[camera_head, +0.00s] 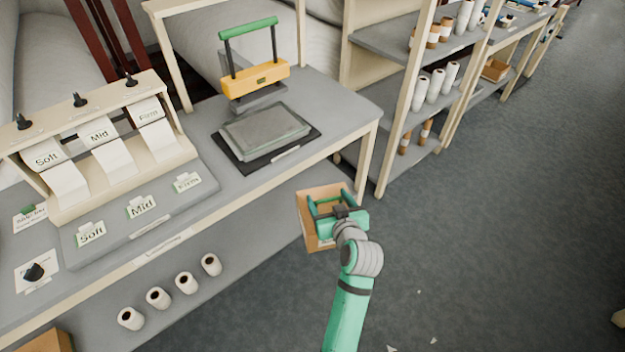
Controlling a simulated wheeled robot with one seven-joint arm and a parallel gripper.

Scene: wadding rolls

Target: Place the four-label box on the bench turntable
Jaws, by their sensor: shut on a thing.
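My green gripper (336,204) is in front of the bench's right end, shut on a brown cardboard box (308,228). The gripper covers much of the box, and its labels cannot be made out, apart from a pale patch low on it. The box is off the bench top, beside its front edge. On the grey bench (350,105), a black square base (226,152) carries a grey slab (265,132). Whether this base is the turntable I cannot tell.
A yellow press with a green handle (255,80) stands behind the slab. A rack with Soft, Mid and Firm strips (98,135) fills the bench's left. White rolls (186,283) lie on the lower shelf. Shelving (410,95) stands to the right. The floor at right is mostly clear.

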